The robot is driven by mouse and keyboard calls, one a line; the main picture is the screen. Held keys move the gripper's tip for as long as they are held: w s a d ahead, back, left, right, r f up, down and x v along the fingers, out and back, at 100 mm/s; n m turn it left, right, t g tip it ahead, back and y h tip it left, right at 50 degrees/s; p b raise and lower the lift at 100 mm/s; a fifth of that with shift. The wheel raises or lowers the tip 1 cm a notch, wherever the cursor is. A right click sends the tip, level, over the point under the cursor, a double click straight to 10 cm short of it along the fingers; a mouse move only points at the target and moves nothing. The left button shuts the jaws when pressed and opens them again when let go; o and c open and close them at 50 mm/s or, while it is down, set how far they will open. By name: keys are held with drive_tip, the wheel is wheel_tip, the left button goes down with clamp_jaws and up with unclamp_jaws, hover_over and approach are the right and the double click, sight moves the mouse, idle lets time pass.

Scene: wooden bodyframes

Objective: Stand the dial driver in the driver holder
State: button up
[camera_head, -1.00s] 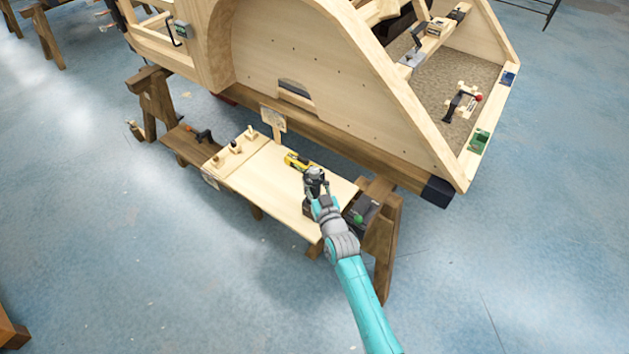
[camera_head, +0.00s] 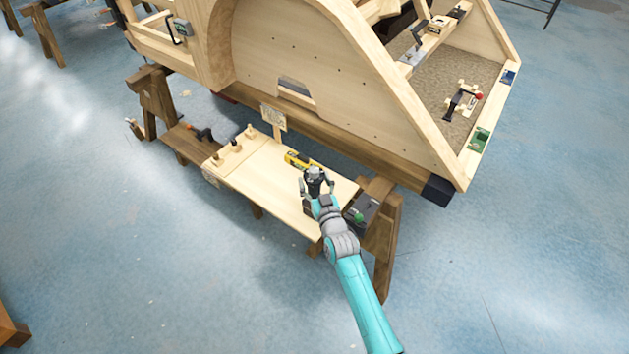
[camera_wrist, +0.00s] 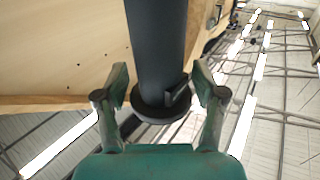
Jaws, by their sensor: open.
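A dark, upright tool (camera_head: 315,174), which looks like the dial driver, stands at the right part of the pale work board, partly hidden by my arm. In the wrist view, its dark cylinder (camera_wrist: 157,45) with a wide collar and small lever lies between my fingers. My gripper (camera_head: 316,185) is open around it, with a visible gap on each side; it also shows in the wrist view (camera_wrist: 158,88). I cannot tell for certain which fixture is the driver holder. The tool's foot and whatever supports it are hidden.
A yellow tool (camera_head: 298,160) lies behind my gripper. A wooden strip with several pegs (camera_head: 235,147) is at the board's left. A dark box with a green part (camera_head: 361,215) sits close right of my arm. The large wooden bodyframe (camera_head: 300,65) rises behind the bench.

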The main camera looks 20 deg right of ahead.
drive_tip(key=s, duration=2.3)
drive_tip(key=shift+s, duration=0.2)
drive_tip(key=s+r+g, duration=0.1)
drive_tip(key=s+r, duration=0.2)
drive_tip(key=s, duration=0.7)
drive_tip(key=s+r+g, duration=0.1)
drive_tip(key=s+r, duration=0.3)
drive_tip(key=s, duration=0.6)
drive_tip(key=s+r+g, duration=0.1)
drive_tip(key=s+r, duration=0.3)
drive_tip(key=s, duration=0.6)
drive_tip(key=shift+r, duration=0.1)
